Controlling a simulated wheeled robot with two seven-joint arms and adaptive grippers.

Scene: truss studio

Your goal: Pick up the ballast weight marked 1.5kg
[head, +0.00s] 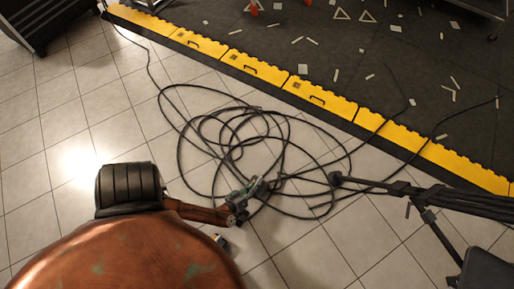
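I cannot make out a ballast weight or a 1.5kg marking in the head view. My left gripper (256,187) is at the end of my copper-coloured arm, over the coiled black cable on the tiled floor. It is small and dark against the cable, and I cannot tell whether its fingers are apart or closed. No held object is clear. My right gripper is not in view. My copper arm covers the lower left of the view and hides the floor there.
A loose black cable (283,145) lies in loops on pale tiles (95,105). A yellow-edged ramp (257,68) borders a dark floor (350,65) with scattered light scraps and orange-red objects. A black stand (425,195) reaches in from the right. A dark case (50,22) stands upper left.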

